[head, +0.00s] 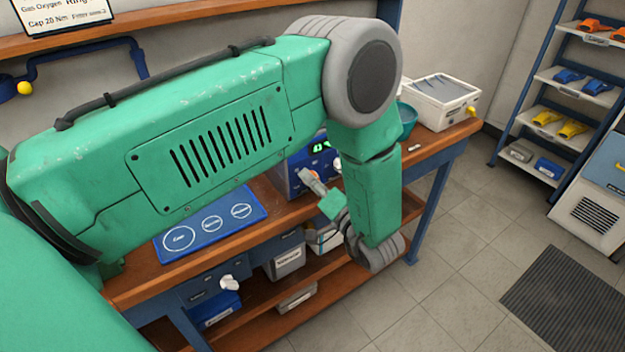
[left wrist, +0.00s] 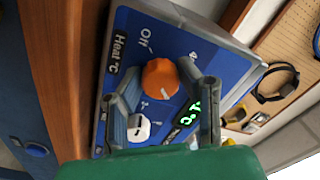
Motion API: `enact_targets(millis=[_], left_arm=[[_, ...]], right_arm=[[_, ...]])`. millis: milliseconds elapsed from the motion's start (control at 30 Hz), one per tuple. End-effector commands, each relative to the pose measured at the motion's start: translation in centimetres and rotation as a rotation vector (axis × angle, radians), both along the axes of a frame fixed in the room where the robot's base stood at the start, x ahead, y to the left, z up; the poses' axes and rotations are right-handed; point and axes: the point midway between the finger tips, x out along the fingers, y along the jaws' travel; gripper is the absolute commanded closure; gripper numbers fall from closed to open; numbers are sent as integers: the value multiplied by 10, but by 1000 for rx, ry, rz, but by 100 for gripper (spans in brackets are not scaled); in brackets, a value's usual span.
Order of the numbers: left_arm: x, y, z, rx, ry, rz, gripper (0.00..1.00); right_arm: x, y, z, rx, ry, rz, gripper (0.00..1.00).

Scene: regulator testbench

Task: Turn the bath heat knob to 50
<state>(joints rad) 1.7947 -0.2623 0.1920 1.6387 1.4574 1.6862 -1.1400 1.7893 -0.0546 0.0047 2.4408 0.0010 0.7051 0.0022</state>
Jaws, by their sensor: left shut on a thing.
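The blue bath panel fills the middle of the left wrist view (left wrist: 200,45); it carries a "Heat °C" label, an "Off" mark and a green lit display (left wrist: 187,117). An orange knob (left wrist: 160,77) sits on the panel between the fingertips of my left gripper (left wrist: 162,76), which is shut on it. A white knob (left wrist: 138,128) with a dark pointer line is lower on the panel, next to one finger. In the head view my left gripper (head: 312,182) reaches the front of the blue bath unit (head: 292,180), mostly hidden by my arm. The dial reading is too small to tell.
A blue mat with white circles (head: 210,222) lies on the wooden bench left of the unit. Bins sit on the shelf below.

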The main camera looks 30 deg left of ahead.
Motion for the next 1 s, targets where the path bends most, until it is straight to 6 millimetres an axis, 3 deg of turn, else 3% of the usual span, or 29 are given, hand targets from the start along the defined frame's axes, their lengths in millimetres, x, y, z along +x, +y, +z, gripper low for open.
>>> enact_targets(millis=[367, 400, 433, 467, 800, 1000], left_arm=[[0, -2, -4, -8, 10, -6, 98], [0, -3, -4, -8, 10, -6, 62], [0, -2, -4, -7, 10, -6, 52], [0, -2, -4, -7, 9, -5, 49], [-2, -3, -1, -2, 3, -2, 49], [-11, -28, -1, -2, 4, -6, 49]], right_arm=[[0, 0, 0, 0, 0, 0, 66], [0, 0, 0, 0, 0, 0, 66], [0, 0, 0, 0, 0, 0, 66], [0, 0, 0, 0, 0, 0, 66], [-3, 0, 1, 0, -2, 0, 66], [-3, 0, 1, 0, -3, 0, 66]])
